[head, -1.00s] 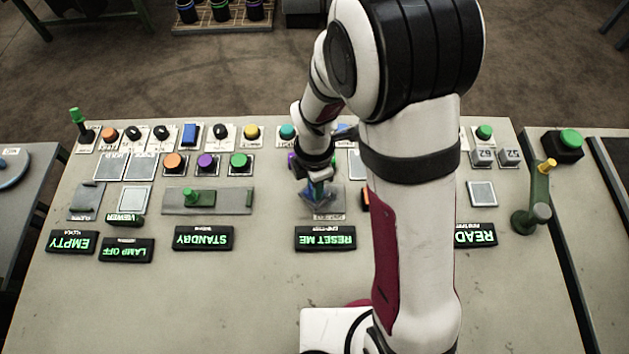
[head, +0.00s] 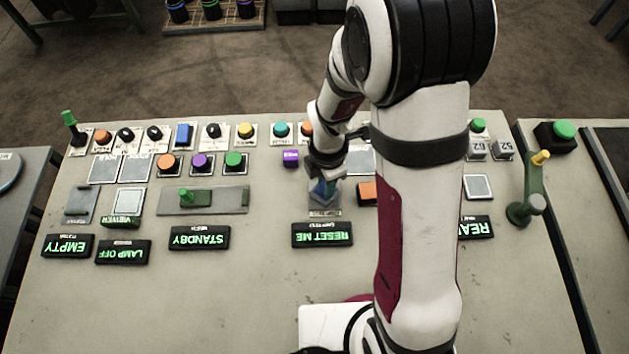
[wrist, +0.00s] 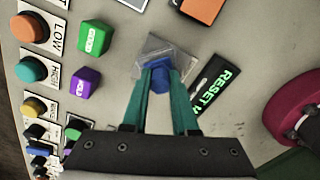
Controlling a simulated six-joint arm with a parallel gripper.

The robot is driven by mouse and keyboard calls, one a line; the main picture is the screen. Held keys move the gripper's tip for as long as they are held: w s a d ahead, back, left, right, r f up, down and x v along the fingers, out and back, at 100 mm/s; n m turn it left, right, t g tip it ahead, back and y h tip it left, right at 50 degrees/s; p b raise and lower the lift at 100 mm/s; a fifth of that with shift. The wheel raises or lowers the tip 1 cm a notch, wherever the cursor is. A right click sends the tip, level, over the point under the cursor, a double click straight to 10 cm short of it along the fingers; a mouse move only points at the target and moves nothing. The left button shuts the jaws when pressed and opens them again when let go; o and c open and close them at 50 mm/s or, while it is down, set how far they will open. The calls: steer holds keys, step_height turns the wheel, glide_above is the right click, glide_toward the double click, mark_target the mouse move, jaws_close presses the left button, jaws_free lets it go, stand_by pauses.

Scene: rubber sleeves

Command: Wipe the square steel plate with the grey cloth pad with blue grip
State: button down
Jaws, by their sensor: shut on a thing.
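My gripper (head: 325,180) is shut on the blue grip (wrist: 161,79) of the grey cloth pad, between its two green fingers in the wrist view. The pad (head: 325,200) is low over the square steel plate (wrist: 152,47), which lies behind the RESET ME sign on the bench. The gripper and pad cover much of the plate. I cannot tell whether the pad is pressed on the plate or just above it.
The RESET ME sign (head: 322,234) stands just in front of the plate. A purple block (head: 291,158) is behind it to the left, and an orange block (head: 367,192) is to its right. Several push-buttons line the bench's back. The bench front left is clear.

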mark_target(310, 192)
steer(key=shift+d, duration=1.6)
steer(key=shift+a+f, duration=0.2)
steer(key=shift+a, duration=3.1)
steer(key=shift+r, duration=3.15)
step_height(310, 192, up, 3)
steer(key=shift+f, duration=0.1)
